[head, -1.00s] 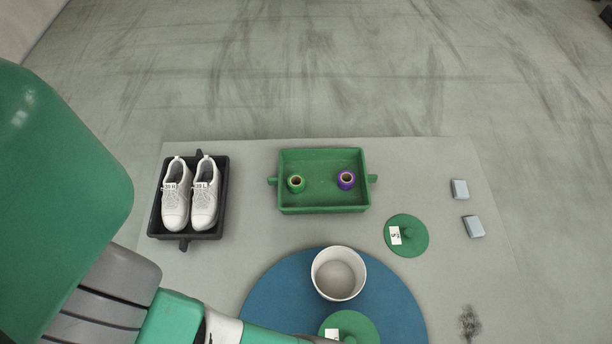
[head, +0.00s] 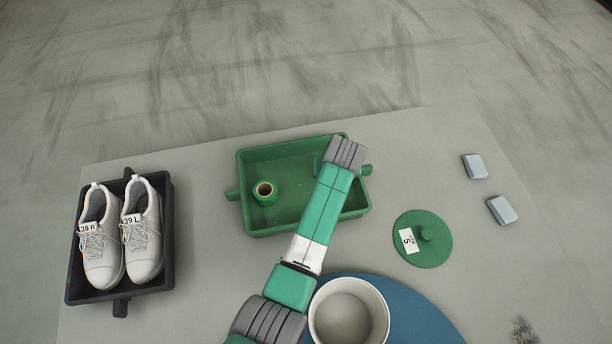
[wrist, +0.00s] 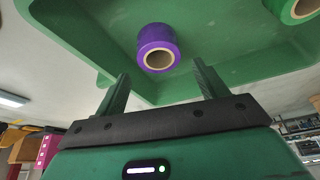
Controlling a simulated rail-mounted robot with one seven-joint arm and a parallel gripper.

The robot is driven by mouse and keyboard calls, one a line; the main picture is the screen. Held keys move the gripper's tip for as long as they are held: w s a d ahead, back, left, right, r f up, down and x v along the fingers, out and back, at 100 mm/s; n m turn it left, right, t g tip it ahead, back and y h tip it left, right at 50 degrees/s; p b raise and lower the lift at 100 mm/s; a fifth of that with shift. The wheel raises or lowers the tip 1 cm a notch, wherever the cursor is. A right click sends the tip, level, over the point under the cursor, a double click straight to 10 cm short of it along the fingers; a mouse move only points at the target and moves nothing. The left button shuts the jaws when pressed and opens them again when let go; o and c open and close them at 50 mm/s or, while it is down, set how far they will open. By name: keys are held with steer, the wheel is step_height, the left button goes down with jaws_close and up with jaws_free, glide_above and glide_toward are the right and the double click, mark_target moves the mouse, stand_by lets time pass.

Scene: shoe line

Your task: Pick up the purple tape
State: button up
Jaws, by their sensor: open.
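The purple tape (wrist: 157,47) is a roll with a tan core, resting in the green tray (head: 247,221); it shows in the wrist view. In the head view my arm hides it. My gripper (wrist: 162,85) is open and empty, its two dark green fingers apart. The tape lies beyond the fingertips, roughly centred between them in the wrist view. A green tape roll (head: 264,193) stands in the left part of the same tray and shows at the top right of the wrist view (wrist: 298,10).
A black tray (head: 77,296) with two white shoes (head: 143,230) stands at the left. A white bowl (head: 349,312) is on a blue round mat (head: 425,322). A green lid (head: 423,238) and two grey-blue blocks (head: 488,188) lie at the right.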

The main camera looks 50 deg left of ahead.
steer(key=shift+w+d+f, duration=0.1)
steer(key=shift+w, duration=0.05)
steer(key=shift+b+x, duration=0.85)
steer(key=shift+x, duration=0.25)
steer(key=b+x, duration=0.3)
steer(key=x, duration=0.1)
steer(key=shift+f, duration=0.3)
steer(key=shift+a+f+b, duration=0.2)
steer(key=shift+f+b, duration=0.15)
steer(key=shift+b, duration=0.1)
steer(key=shift+r, duration=0.1)
steer(key=c, duration=0.8)
steer(key=shift+o, duration=0.2)
step_height(320, 180, up, 10)
steer(key=p, duration=0.5)
